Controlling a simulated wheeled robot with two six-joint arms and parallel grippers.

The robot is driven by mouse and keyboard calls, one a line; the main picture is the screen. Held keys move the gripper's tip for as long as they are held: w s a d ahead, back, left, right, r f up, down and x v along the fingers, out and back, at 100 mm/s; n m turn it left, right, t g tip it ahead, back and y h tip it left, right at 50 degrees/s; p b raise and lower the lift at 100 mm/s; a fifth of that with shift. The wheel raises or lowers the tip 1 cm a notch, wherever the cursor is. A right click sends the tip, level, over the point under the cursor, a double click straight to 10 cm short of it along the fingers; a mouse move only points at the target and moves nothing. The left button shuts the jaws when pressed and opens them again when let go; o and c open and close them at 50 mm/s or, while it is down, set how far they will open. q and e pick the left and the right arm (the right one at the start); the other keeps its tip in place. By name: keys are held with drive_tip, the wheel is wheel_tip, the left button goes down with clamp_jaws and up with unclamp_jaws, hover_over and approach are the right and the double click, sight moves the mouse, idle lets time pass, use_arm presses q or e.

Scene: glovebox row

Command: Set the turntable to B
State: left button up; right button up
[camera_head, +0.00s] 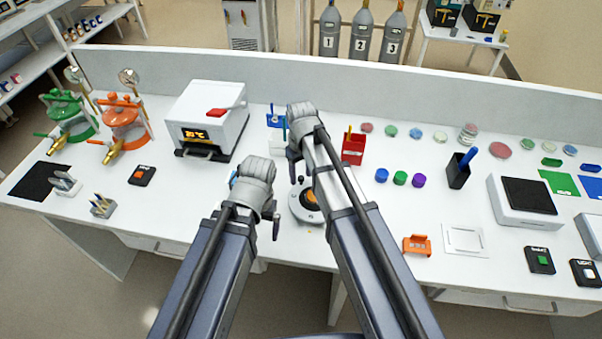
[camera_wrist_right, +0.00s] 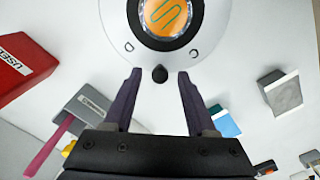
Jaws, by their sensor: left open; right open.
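The turntable (camera_head: 303,216) is a round white disc on the bench, partly hidden behind my arms, with an orange-centred dark hub. In the right wrist view, the turntable (camera_wrist_right: 205,22) is cut off at the top; a small dark knob (camera_wrist_right: 160,73) sits at its near edge, with small letter marks on either side, too small to read surely. My right gripper (camera_wrist_right: 160,80) is open, its fingertips apart on either side of the knob; I cannot tell whether they touch it. My left gripper (camera_head: 276,230) is open and empty beside the turntable's left side.
A red box (camera_head: 353,150) stands behind and right of the turntable; it also shows in the right wrist view (camera_wrist_right: 22,65). Blue, green and purple caps (camera_head: 400,178) and an orange holder (camera_head: 416,245) lie to the right. A white oven (camera_head: 210,110) stands at the back left.

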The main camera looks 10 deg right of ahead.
wheel_tip(320, 180, up, 8)
drive_tip(key=p, duration=0.7)
drive_tip(key=shift+f, duration=0.2)
drive_tip(key=shift+f, duration=0.1)
